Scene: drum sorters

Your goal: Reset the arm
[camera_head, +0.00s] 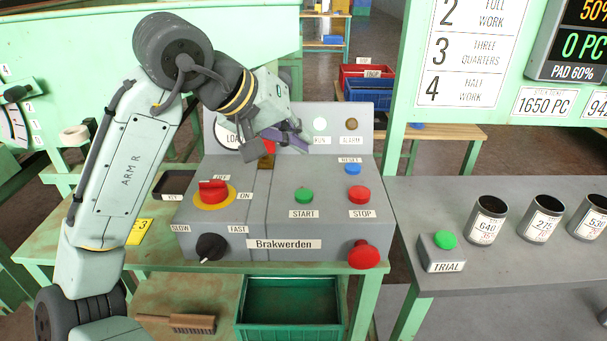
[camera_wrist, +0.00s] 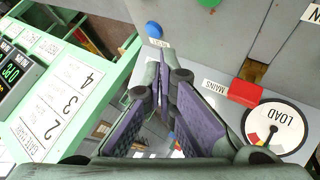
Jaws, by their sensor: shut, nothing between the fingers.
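My arm (camera_head: 128,160) rises from the lower left in the head view and bends over at the top. My gripper (camera_head: 299,142) hangs in front of the upright back panel of the grey control box (camera_head: 330,215), above its top face. In the wrist view, the purple-padded fingers of my gripper (camera_wrist: 162,75) come together at the tips, with nothing between them. The gripper partly hides the load gauge (camera_head: 228,136) and a red part beside it in the head view. The gauge shows whole in the wrist view (camera_wrist: 275,127), next to the red piece (camera_wrist: 245,93) by the MAINS label.
The box carries a red-yellow rotary switch (camera_head: 213,192), a black speed knob (camera_head: 211,247), green START (camera_head: 304,195), red STOP (camera_head: 360,195), blue RESET (camera_head: 353,169) and a red mushroom button (camera_head: 363,254). Metal cups (camera_head: 488,219) and a TRIAL button (camera_head: 445,240) stand right.

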